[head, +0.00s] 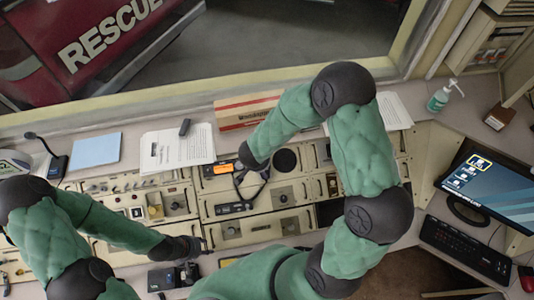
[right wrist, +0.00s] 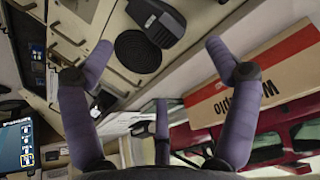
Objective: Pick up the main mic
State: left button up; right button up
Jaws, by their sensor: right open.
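A black hand mic (right wrist: 158,20) lies on the console at the top of the right wrist view, beside a round black speaker (right wrist: 137,52). I cannot confirm that it is the main mic. The head view shows the speaker (head: 285,160), but my right arm seems to cover the mic. My right gripper (right wrist: 160,75) is open and empty, its fingers spread above the console, with the mic beyond the fingertips. A gooseneck desk mic (head: 46,155) stands at the left. My left gripper (head: 193,247) is low over the console front; its jaws are unclear.
A long cardboard box (head: 245,108) lies along the window ledge, close to my right gripper. Papers (head: 176,146), a blue pad (head: 96,150), a sanitizer bottle (head: 440,97), a monitor (head: 500,185) and a keyboard (head: 465,249) surround the console. A radio with an orange display (head: 217,169) is nearby.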

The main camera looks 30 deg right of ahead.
jog(key=b+x, duration=0.1)
jog(key=x, duration=0.3)
jog(key=shift+f, duration=0.45)
jog(key=shift+b+x, duration=0.7)
jog(key=shift+x, duration=2)
jog(key=shift+w+d+r, duration=0.1)
jog(key=shift+r, duration=0.05)
jog(key=c, duration=1.2)
